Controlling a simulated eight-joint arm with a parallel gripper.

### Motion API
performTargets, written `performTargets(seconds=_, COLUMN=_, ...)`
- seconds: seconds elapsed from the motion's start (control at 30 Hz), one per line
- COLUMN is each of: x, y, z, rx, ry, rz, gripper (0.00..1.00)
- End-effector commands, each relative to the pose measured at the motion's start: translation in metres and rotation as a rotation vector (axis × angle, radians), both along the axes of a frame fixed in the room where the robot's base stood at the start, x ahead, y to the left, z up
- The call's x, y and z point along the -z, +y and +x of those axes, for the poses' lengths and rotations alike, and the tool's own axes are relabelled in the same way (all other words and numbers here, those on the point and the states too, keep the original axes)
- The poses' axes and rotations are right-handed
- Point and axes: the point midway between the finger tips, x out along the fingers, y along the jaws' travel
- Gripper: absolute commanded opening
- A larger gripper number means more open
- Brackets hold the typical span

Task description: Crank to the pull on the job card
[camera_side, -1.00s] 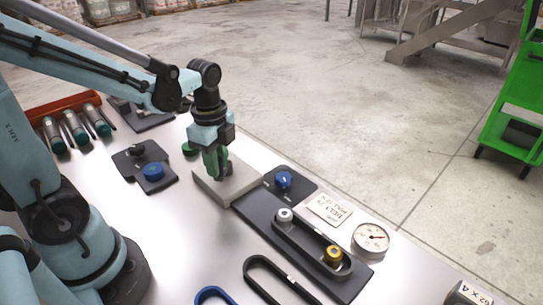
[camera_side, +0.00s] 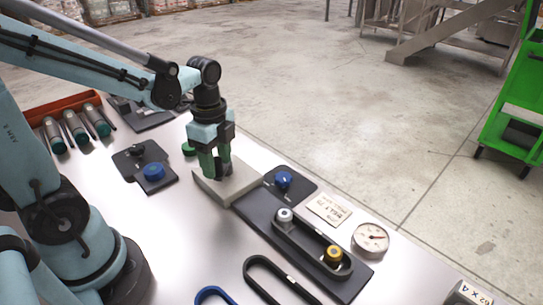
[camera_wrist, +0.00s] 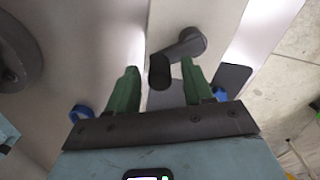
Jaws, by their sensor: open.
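My gripper (camera_side: 216,172) is open over the pale block (camera_side: 240,187) on the bench. In the wrist view its green fingers (camera_wrist: 160,72) stand apart on either side of the dark handle of a crank (camera_wrist: 186,48), whose arm runs up and right to a round hub. In the side view the crank is mostly hidden by the fingers. The job card (camera_side: 328,209) lies flat beside the belt plate, its print upside down and only partly readable. A round dial gauge (camera_side: 371,239) with a dark needle sits at the plate's right. A belt (camera_side: 309,242) loops a silver and a gold pulley.
A blue knob (camera_side: 283,179) stands on the dark plate, another (camera_side: 154,172) on a small plate left of my gripper. Spare belts (camera_side: 278,285) lie in front. A red tray (camera_side: 50,108) with teal-ended cylinders is at the back left.

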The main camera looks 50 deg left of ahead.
Motion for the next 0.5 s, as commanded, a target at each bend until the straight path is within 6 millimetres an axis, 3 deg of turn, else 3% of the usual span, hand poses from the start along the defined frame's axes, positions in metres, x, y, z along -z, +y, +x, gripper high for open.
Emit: performTargets(seconds=0.5, x=-0.069, y=0.0, z=-0.001, rx=0.0, ry=0.0, rz=0.0, gripper=0.51)
